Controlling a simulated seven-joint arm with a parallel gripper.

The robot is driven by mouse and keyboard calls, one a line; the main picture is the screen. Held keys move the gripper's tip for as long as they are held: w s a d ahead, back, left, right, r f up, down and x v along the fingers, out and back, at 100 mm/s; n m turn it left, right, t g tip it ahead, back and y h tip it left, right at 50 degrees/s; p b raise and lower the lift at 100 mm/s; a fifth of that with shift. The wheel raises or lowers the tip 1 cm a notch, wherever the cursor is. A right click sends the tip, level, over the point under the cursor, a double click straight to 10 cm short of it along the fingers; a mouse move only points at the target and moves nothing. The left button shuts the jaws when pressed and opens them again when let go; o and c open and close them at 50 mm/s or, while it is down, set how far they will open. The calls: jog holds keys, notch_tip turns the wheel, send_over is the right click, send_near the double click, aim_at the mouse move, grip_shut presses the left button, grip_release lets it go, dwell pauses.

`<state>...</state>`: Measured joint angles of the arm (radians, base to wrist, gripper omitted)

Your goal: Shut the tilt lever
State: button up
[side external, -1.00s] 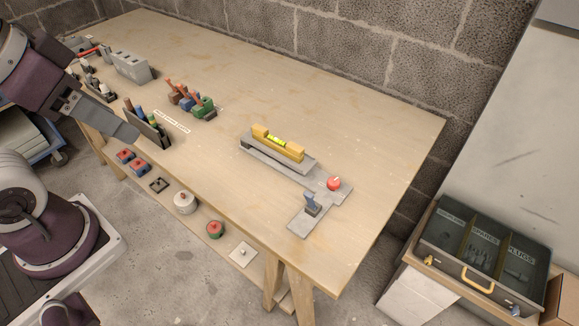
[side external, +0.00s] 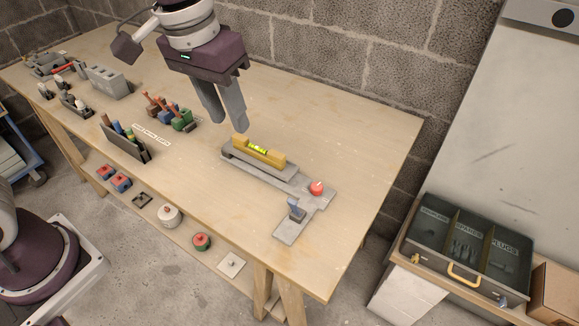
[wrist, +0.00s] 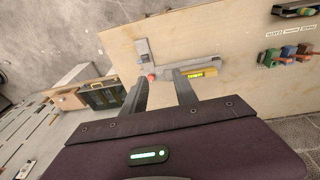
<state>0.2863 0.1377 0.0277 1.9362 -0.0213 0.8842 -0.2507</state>
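The tilt fixture is a grey plate (side external: 292,229) on the right part of the bench. A small blue-grey lever (side external: 297,208) stands up on its near arm, and a red round knob (side external: 316,187) sits at its corner. A yellow spirit level (side external: 258,151) with a green vial lies along its grey bar. My gripper (side external: 228,125) is open and empty, above and behind the left end of the level. In the wrist view the lever (wrist: 143,57), the knob (wrist: 151,76) and the level (wrist: 198,73) lie ahead of my parted fingers (wrist: 161,82).
A rack of coloured plugs (side external: 172,112), a dark holder (side external: 124,140) and a grey block (side external: 106,81) stand on the left of the bench. An open case (side external: 466,252) with labelled compartments is off the right end. The right end of the bench top is clear.

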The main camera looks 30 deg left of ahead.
jog(key=g, duration=0.2)
send_near(291, 201)
jog(key=shift+w+d+f+y, duration=0.15)
jog(key=shift+d+y, duration=0.2)
jog(key=shift+y, duration=0.05)
jog(key=shift+f, duration=4.1)
grip_shut()
